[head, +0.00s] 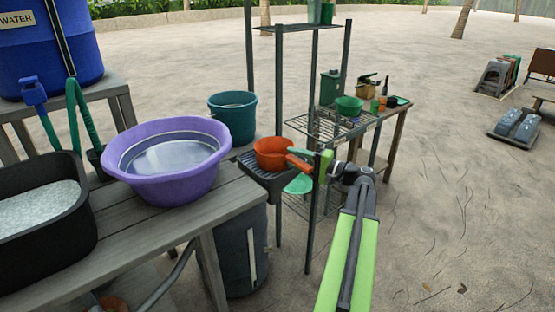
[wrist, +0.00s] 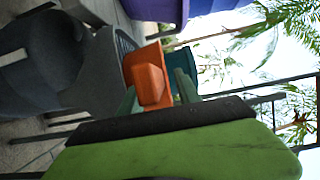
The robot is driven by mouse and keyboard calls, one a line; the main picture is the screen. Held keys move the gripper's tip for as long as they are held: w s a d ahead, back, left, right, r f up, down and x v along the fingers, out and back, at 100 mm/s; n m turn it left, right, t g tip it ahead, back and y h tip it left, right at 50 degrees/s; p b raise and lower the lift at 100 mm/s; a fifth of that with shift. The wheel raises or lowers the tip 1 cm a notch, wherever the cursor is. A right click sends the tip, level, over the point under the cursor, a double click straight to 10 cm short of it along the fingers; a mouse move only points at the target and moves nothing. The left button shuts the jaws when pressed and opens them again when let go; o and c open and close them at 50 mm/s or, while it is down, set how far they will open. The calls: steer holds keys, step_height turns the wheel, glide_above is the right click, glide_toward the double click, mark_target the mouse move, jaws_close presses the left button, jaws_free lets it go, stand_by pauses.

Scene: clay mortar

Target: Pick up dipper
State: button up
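The dipper is an orange-red bowl (head: 272,152) with a short orange handle (head: 299,163). It sits on a dark slatted ledge at the end of the wooden table, and its handle points right toward my gripper. My gripper (head: 291,169) is open, with one green finger above the handle and one below it in the head view. In the wrist view, the orange dipper (wrist: 150,78) shows between the two fingers (wrist: 156,92). A gap shows beside the right finger; contact on the left side cannot be told.
A purple basin of water (head: 168,160) and a black tub (head: 40,205) stand on the wooden table (head: 150,225). A teal bucket (head: 232,117) is behind the dipper. A metal shelf post (head: 315,215) stands close to my gripper. Open sand lies to the right.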

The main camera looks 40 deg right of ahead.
jaws_close()
stand_by(1.3)
